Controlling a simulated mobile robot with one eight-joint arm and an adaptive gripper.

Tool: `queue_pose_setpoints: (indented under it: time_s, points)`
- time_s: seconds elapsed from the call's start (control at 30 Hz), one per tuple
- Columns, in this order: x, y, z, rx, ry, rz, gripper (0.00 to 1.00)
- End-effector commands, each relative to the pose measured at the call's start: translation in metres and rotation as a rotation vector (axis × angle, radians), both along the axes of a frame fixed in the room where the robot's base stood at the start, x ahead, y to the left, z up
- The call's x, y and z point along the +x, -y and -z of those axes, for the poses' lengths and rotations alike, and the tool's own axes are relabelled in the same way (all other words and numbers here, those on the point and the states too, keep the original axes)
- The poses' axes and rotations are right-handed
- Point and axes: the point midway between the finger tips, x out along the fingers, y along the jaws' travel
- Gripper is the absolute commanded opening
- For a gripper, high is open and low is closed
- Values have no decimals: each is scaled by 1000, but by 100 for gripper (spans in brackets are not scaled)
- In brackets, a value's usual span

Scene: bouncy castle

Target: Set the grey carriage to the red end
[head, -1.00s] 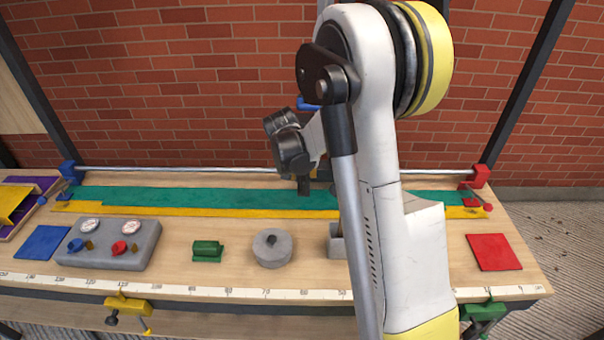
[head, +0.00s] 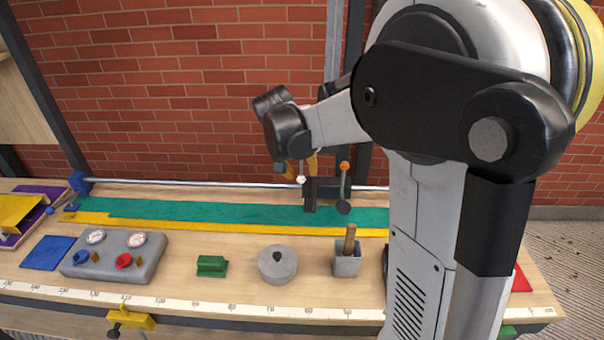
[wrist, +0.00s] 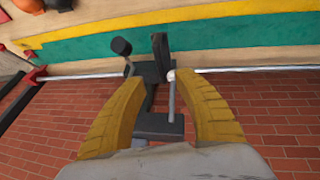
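The dark grey carriage (head: 325,188) sits on the silver rail (head: 235,185), right of the middle in the head view. It has a white knob, an orange-tipped lever and a dark round knob. My gripper (head: 298,170) is at its left part, at or just above rail height. In the wrist view the yellow fingers of my gripper (wrist: 162,78) are spread, with part of the carriage (wrist: 158,125) showing between them and visible gaps on both sides. I cannot tell whether either finger touches it. The red end bracket (wrist: 36,75) shows at the wrist view's left; my arm hides it in the head view.
The blue end bracket (head: 80,183) holds the rail's left end. The rail left of the carriage is clear.

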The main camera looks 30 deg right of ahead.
Motion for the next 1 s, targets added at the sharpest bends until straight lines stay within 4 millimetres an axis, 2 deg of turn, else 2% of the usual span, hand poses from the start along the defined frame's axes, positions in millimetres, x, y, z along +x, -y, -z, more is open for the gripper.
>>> queue_pose_setpoints:
  time_s: [0.07,0.17,0.2,0.27,0.4,0.5,0.6,0.77,1.0]
  points:
    - [0,0,0,0,0,0,38]
    - [2,-2,2,-3,-3,1,12]
    - [5,-6,5,-8,-9,3,0]
    - [11,-14,12,-25,-25,16,0]
    - [34,-50,40,-108,-72,77,0]
    - [44,-74,59,-177,-87,131,0]
    - [48,-91,71,-225,-88,171,0]
    - [50,-92,83,-248,-86,194,0]
    - [51,-65,120,-246,-86,195,0]
